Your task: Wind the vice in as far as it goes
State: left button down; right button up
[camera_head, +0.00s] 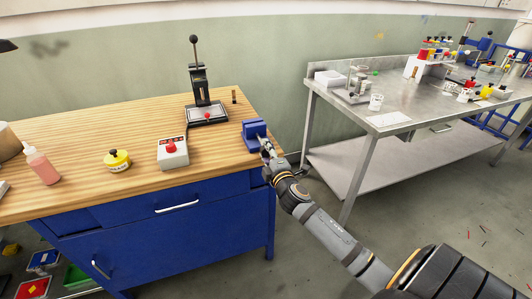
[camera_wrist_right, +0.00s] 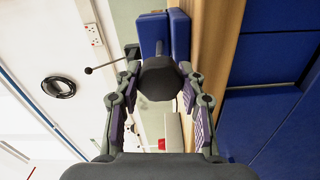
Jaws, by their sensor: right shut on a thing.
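The blue vice (camera_head: 253,128) sits at the right front corner of the wooden workbench. In the right wrist view its two blue blocks (camera_wrist_right: 153,34) stand side by side, with little or no gap visible. A round dark handle knob (camera_wrist_right: 159,78) is in front of them, on the vice's near side. My right gripper (camera_head: 267,151) reaches the vice from the right. In the right wrist view it (camera_wrist_right: 160,74) has one finger on each side of the knob and is shut on it. The fingers hide part of the vice screw. My left gripper is out of view.
A steel table (camera_head: 345,105) stands to the right, across a floor gap.

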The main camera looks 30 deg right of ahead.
dwell(0.5)
jog(key=o, duration=1.2)
jog(key=shift+s, duration=0.2)
jog(key=v, duration=0.7)
jog(key=shift+s, duration=0.35)
